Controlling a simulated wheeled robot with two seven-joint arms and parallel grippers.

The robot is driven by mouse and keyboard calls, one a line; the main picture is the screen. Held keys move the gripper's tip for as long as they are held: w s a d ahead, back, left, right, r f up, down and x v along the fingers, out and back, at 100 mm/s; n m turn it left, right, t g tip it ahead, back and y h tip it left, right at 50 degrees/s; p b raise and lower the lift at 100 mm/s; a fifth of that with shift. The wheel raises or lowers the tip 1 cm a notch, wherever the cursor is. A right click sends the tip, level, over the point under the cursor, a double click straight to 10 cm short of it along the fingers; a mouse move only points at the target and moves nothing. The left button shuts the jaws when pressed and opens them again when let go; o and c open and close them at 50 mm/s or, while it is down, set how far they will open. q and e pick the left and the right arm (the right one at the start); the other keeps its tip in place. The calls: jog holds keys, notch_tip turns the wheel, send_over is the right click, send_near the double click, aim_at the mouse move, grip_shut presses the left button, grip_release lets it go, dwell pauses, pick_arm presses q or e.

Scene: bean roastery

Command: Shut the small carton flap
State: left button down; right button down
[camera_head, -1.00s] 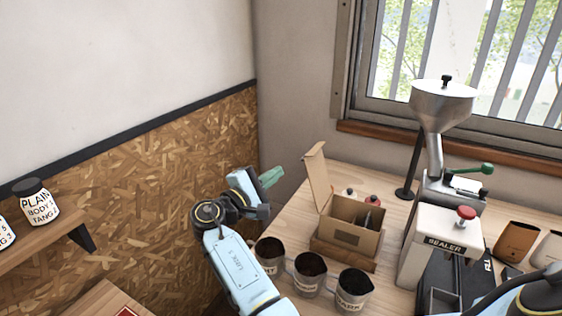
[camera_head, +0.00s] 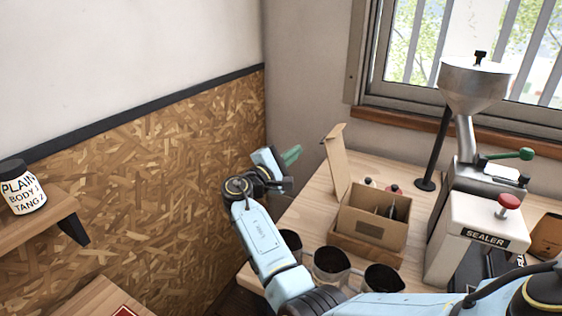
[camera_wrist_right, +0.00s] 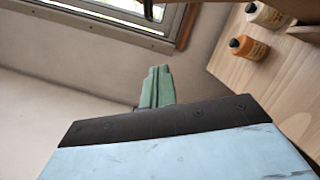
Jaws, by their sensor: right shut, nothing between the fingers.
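The small carton (camera_head: 368,231) is an open brown box on a wooden tray (camera_head: 350,249) on the table. Its flap (camera_head: 338,165) stands up at the carton's left side, leaning slightly outward, so the top is open. Dark slim items show inside. My right gripper (camera_head: 291,156) has green fingers, shut and empty, left of the flap and apart from it near the wall corner. Its shut fingers also show in the right wrist view (camera_wrist_right: 157,87), where the carton is not clearly seen. My left gripper is not in view.
Three metal cups, one of them here (camera_head: 331,264), stand in front of the carton, partly behind my right arm. Small bottles (camera_wrist_right: 247,47) stand behind it. A sealer (camera_head: 470,235) and a hopper machine (camera_head: 474,85) stand to the right. A shelf jar (camera_head: 22,187) is far left.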

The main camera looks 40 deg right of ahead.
aim_at(337, 162)
jog(key=s+d+r+p, duration=0.2)
jog(key=d, duration=0.1)
jog(key=shift+s+d, duration=0.25)
jog(key=shift+s, duration=0.05)
jog(key=shift+r, duration=0.1)
